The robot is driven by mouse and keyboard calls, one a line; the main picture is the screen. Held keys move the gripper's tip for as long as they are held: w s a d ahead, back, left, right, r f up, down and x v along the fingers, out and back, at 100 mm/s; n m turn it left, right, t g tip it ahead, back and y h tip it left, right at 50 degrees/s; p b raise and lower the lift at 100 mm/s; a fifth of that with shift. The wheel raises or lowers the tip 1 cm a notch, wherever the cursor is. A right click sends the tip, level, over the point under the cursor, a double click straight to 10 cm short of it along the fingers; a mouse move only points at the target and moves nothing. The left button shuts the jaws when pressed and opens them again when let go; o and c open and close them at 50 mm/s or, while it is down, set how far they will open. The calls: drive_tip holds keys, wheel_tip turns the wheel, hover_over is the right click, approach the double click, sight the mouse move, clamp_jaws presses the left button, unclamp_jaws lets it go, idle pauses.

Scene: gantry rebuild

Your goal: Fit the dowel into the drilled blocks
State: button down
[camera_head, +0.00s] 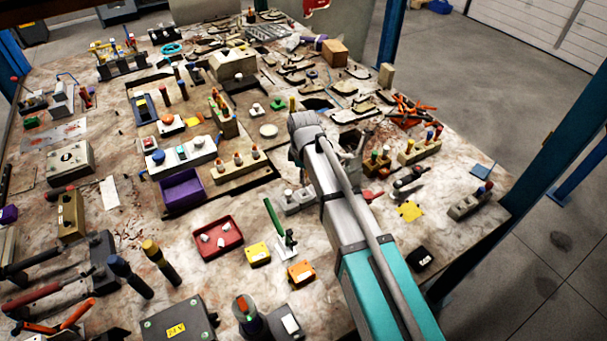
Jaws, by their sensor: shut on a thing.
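My arm reaches in from the bottom right, and my gripper (350,150) is over the middle right of the bench. It is small and partly hidden by my wrist. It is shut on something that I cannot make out. A tan block (420,150) with upright colored pegs stands to its right. A grey block (299,201) with holders lies left of my forearm, and another grey block (464,207) with pegs stands near the right edge. I cannot tell which are the drilled blocks.
The bench is crowded. A red tray (218,252), a purple bin (183,204), a yellow box (258,254) and an orange box (301,272) lie left of my arm. Orange-handled tools (410,112) lie beyond it. A blue post (545,170) stands at the right.

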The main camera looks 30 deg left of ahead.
sight(304, 187)
drive_tip(key=shift+f, duration=0.15)
drive_tip(key=shift+f+b, duration=1.8)
drive_tip(key=shift+b, duration=0.1)
drive_tip(key=shift+f+b, duration=1)
idle(0.6)
drive_tip(key=shift+c, duration=2.2)
unclamp_jaws()
drive_tip(key=shift+r, duration=0.25)
